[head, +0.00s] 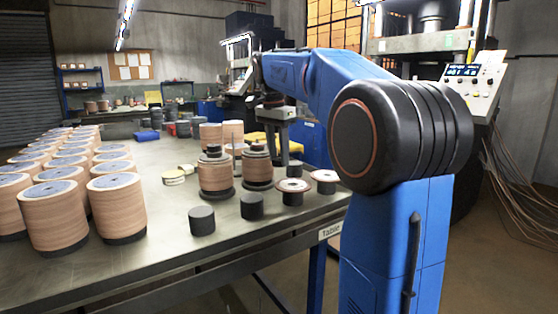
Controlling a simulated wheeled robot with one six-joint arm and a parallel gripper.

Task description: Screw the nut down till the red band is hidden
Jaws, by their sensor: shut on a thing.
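Two stacks of tan discs stand on black bases near the middle of the table, the left stack (214,177) and the right stack (257,171). Each has a dark nut-like piece on top, the left nut (214,150) and the right nut (258,149). My gripper (276,150) points down just behind and beside the right stack, its jaws shut on a dark nut. The grip is small and partly hidden, so I cannot tell which stack that nut sits on. No red band can be made out.
Rows of tan disc stacks (115,207) fill the table's left side. Loose black cylinders (202,220) and flanged discs (292,187) stand near the front right edge. The metal table (160,236) is bare at front centre. A press with a control panel (474,77) stands behind right.

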